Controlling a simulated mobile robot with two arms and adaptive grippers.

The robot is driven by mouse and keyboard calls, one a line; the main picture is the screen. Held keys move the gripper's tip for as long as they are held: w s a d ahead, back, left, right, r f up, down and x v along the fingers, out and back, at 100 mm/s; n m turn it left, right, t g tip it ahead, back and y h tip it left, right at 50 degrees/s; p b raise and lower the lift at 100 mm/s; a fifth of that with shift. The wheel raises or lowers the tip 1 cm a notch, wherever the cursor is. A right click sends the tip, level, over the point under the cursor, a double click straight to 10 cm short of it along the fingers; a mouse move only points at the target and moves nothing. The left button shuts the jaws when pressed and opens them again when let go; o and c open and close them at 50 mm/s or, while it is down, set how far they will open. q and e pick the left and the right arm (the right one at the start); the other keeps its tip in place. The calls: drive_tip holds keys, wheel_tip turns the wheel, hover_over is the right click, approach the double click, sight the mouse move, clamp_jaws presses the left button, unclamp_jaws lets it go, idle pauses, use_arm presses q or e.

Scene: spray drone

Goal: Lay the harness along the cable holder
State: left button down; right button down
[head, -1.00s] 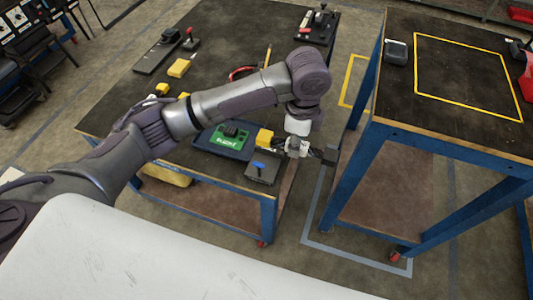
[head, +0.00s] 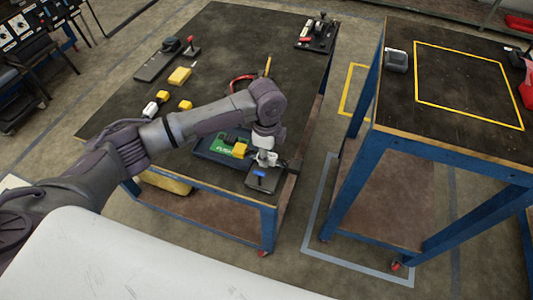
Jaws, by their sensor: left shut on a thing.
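My left gripper (head: 265,160) is over the near right corner of the dark workbench (head: 225,45). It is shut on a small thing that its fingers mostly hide. A yellow block (head: 240,149) shows just left of the fingers, over the green board; it looks like an end of the harness, but I cannot make out a cable. I cannot tell for sure which part is the cable holder. A small dark tray (head: 262,183) with a blue piece on it lies just below the gripper. My right gripper is not in view.
The green board (head: 221,143) lies in a dark blue tray left of the gripper. Yellow blocks (head: 180,76), a red-and-black loop (head: 238,83) and a black fixture (head: 316,32) are farther back. A second table (head: 400,100) stands right, across a gap.

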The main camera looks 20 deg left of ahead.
use_arm(q)
drive_tip(key=shift+f, duration=0.55)
drive_tip(key=c, duration=0.8)
unclamp_jaws()
drive_tip(key=shift+c, duration=0.2)
drive_tip(key=shift+r, duration=0.3)
wheel_tip(320, 180, up, 13)
drive_tip(key=shift+f+p, duration=0.15)
drive_tip(key=shift+p, duration=0.25)
